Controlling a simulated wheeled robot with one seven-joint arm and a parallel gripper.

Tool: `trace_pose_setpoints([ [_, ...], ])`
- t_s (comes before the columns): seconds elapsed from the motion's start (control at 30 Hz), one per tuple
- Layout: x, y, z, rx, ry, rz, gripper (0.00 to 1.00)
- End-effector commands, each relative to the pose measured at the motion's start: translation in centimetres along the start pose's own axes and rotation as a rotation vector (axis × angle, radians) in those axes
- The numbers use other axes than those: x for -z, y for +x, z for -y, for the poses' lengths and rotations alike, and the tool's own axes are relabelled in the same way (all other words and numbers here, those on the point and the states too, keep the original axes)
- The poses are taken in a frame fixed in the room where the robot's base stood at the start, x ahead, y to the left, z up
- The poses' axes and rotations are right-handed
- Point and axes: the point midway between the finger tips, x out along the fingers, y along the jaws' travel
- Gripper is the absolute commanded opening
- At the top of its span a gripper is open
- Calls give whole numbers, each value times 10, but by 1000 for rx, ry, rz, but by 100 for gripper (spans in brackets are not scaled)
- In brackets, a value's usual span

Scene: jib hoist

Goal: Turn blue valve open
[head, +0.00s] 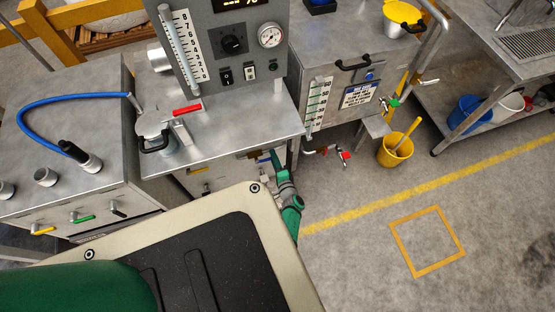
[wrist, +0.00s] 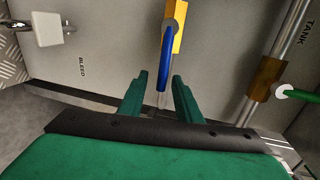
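My gripper (wrist: 159,76) has two green fingers spread apart. The handle's lower end shows in the gap between the fingertips, nearer the left one in part; no clear contact shows, and I cannot tell the depth between them. In the head view my green wrist (head: 289,200) reaches down beside the bench, and the valve there is too small and covered to make out.
In the wrist view, a pipe marked TANK (wrist: 284,50) with a brass fitting (wrist: 264,78) and a green handle (wrist: 298,94) stands at right. A white block (wrist: 46,28) is at upper left near BLEED. In the head view, a yellow bucket (head: 394,150) stands on the floor.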

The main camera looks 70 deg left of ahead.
Motion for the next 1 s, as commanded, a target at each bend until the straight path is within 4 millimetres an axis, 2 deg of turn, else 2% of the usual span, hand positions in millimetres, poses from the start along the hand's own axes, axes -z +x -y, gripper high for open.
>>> trace_pose_setpoints([
  [0.23,1,-24,0,0,1,-6,31],
  [0.7,-1,-92,-1,-1,1,-3,31],
  [1.0,-2,-104,-1,-3,0,0,31],
])
